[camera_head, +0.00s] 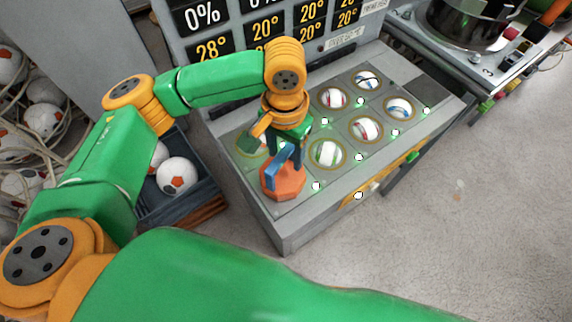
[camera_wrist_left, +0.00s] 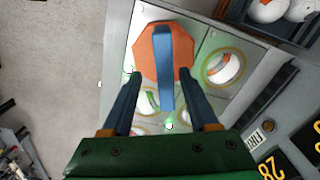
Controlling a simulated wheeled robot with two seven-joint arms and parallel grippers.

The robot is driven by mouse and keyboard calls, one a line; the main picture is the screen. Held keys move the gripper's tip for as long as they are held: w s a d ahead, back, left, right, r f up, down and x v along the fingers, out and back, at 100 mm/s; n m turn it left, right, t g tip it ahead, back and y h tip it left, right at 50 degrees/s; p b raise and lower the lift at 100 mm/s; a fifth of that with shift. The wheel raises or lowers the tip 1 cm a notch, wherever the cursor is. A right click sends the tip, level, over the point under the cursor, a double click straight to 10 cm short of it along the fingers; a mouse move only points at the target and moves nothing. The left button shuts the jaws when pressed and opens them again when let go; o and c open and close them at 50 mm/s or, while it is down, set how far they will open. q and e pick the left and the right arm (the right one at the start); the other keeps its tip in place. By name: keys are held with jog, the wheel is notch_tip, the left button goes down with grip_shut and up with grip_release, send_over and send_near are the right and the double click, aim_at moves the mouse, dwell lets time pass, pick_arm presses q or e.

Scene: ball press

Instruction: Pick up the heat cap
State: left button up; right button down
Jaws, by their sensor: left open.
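The heat cap is an orange octagonal plate (camera_head: 285,187) with an upright blue handle (camera_head: 271,173). It sits at the near left corner of the grey press top. My left gripper (camera_head: 278,152) is above it, pointing down. In the left wrist view, the heat cap (camera_wrist_left: 150,52) is ahead of the gripper (camera_wrist_left: 160,78). The blue handle (camera_wrist_left: 164,70) shows between the two spread, dark blue fingers. The fingers are apart from the handle on both sides. The gripper partly covers the handle in the head view. My right gripper is not in view.
The press top (camera_head: 300,222) has several round sockets with balls, such as a green-striped ball (camera_head: 327,153), and small lit buttons. A display panel (camera_head: 262,30) stands behind it. A dark bin with a ball (camera_head: 177,175) is at its left. Open floor lies to the right.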

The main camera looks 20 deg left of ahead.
aim_at(282, 173)
pick_arm(q)
jog(key=f, duration=0.2)
jog(key=a+f, duration=0.1)
jog(key=f, duration=0.1)
jog(key=shift+s+f, duration=0.1)
jog(key=shift+s, duration=0.1)
jog(key=shift+w+d+f, duration=0.1)
jog(key=shift+w+f, duration=0.05)
grip_shut()
dwell(0.9)
